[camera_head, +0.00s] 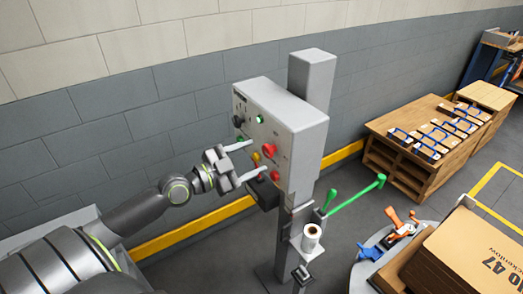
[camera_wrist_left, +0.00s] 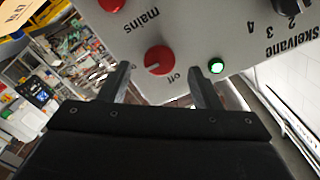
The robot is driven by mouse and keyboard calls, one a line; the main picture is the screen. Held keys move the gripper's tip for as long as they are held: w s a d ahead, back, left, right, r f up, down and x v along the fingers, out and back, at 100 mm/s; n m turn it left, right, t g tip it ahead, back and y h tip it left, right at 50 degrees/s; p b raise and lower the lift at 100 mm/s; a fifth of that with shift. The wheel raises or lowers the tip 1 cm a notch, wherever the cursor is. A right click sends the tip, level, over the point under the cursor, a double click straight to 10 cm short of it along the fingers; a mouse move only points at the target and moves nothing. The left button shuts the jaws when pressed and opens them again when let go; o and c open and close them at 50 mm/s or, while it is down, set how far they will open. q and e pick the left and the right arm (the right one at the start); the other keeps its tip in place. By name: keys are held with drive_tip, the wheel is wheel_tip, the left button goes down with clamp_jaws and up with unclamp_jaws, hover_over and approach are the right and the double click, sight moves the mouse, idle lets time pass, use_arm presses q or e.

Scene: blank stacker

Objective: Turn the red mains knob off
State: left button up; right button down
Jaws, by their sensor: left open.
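The red mains knob (camera_wrist_left: 159,60) is round with a pale pointer line. In the left wrist view it sits on the grey panel between the words "mains" and "off"; the line lies roughly sideways. My left gripper (camera_wrist_left: 159,80) is open, with one finger on each side of the knob in the picture. I cannot tell whether either finger touches it. In the head view the left gripper (camera_head: 243,161) is at the face of the control box (camera_head: 287,112). Red parts show there beside the fingers, but I cannot tell which is the knob. My right gripper is not in view.
A green lamp (camera_wrist_left: 216,66), a black numbered knob (camera_wrist_left: 285,8) and another red control (camera_wrist_left: 111,5) are close by on the panel. A green-handled lever (camera_head: 357,194) sticks out from the post. A wooden bench (camera_head: 398,150) and a cardboard box (camera_head: 470,255) stand to the right.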

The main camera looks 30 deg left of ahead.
sight(265, 153)
use_arm(q)
drive_tip(key=shift+p+x, duration=0.5)
drive_tip(key=shift+x, duration=1.35)
drive_tip(key=c, duration=1)
